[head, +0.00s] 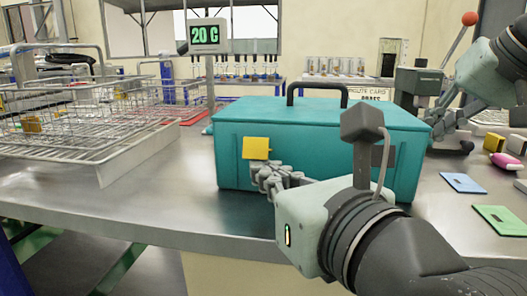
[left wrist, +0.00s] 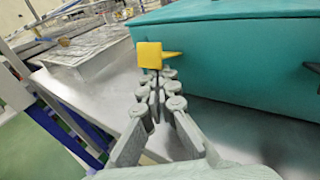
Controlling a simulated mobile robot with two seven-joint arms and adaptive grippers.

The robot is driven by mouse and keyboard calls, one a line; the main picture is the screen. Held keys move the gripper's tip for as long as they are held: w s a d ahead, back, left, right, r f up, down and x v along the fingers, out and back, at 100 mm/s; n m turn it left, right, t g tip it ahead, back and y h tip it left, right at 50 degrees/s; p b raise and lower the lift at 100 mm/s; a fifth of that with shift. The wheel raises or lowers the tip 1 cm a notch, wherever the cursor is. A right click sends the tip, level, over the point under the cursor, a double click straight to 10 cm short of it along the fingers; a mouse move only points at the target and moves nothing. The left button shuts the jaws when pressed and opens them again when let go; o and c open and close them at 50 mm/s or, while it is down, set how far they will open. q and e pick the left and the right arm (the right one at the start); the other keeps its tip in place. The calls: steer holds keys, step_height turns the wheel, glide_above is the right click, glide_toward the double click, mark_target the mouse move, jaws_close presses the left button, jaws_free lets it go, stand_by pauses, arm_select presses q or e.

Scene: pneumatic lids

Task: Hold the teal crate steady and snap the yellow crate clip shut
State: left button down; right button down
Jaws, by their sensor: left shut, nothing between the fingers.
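The teal crate (head: 315,119) stands on the steel table with its lid down and black handle upright. The yellow clip (head: 256,148) is on the left part of its front face. In the left wrist view the clip (left wrist: 149,55) juts out from the crate (left wrist: 235,50). My left gripper (head: 264,176) is shut and empty, its fingertips just below the clip; I cannot tell whether they touch it. The fingers also show in the left wrist view (left wrist: 157,78). My right gripper (head: 440,124) is at the crate's right end, partly hidden; contact and finger opening are unclear.
A wire rack (head: 80,120) stands on the left of the table. A display reading 20 G (head: 208,36) rises behind the crate. A blue card (head: 463,183), a green card (head: 503,220) and small coloured items lie at right. The table front left of the crate is clear.

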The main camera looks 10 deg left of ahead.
arm_select(q)
steer(key=shift+w+r, duration=0.25)
steer(key=shift+r, duration=0.9)
stand_by(0.9)
steer(key=shift+w+r, duration=0.65)
stand_by(1.4)
